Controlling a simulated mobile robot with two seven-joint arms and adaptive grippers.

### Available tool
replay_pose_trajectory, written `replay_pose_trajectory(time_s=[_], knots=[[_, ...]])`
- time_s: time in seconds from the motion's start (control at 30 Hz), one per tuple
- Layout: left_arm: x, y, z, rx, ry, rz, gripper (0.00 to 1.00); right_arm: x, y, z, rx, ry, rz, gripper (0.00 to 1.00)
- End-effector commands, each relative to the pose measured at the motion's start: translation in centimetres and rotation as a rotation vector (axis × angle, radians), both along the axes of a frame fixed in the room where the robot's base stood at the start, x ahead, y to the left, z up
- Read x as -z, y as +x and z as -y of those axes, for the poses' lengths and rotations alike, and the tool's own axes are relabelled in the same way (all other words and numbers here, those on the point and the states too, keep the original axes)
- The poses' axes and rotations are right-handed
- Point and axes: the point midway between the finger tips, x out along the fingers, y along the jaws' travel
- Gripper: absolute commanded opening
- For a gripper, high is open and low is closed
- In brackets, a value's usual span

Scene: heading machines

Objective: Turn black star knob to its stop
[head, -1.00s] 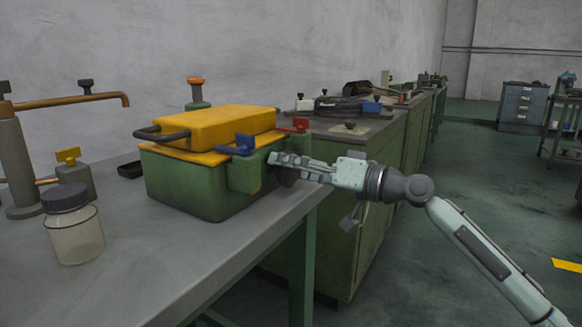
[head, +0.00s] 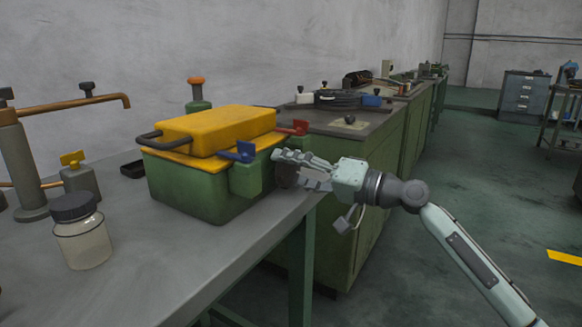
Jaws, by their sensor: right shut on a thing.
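A green machine box (head: 190,192) with a yellow lid (head: 217,128) stands on the grey bench. On its right end a dark rounded knob (head: 286,177) shows just below and behind my right gripper's fingers; most of it is hidden, so its star shape cannot be made out. My right gripper (head: 287,163) reaches in from the right and is shut on this knob. A blue lever (head: 240,152) and a red lever (head: 294,128) sit close by on the box. My left gripper is out of view.
A lidded jar (head: 82,240), a yellow-handled valve (head: 77,172) and copper pipes with black knobs (head: 87,88) stand at left. The bench's front edge (head: 250,249) runs below my right gripper.

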Motion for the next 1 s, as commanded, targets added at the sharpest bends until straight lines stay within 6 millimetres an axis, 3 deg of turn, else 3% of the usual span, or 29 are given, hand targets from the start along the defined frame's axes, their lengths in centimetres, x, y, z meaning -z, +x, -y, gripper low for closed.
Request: replay_pose_trajectory(time_s=[0.03, 0.07, 0.2, 0.57, 0.87, 1.0], knots=[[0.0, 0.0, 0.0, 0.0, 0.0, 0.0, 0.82, 0.0, 0.0, 0.0, 0.001, 0.0, 0.0, 0.31], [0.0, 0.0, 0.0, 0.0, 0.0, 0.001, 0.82, 0.0, 0.0, 0.0, 0.001, 0.0, 0.001, 0.64], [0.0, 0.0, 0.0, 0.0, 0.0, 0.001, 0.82, 0.0, 0.0, 0.0, 0.001, 0.0, 0.001, 0.81], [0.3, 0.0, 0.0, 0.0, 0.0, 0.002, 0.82, 0.2, 0.0, 0.0, 0.001, -0.014, 0.016, 0.82], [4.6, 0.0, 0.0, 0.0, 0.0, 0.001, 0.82, 0.7, 0.0, 0.1, 0.001, -0.217, 0.297, 0.82], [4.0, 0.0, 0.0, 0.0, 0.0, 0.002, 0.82, 0.1, -1.4, 2.1, 0.002, -0.216, 0.293, 0.82]])
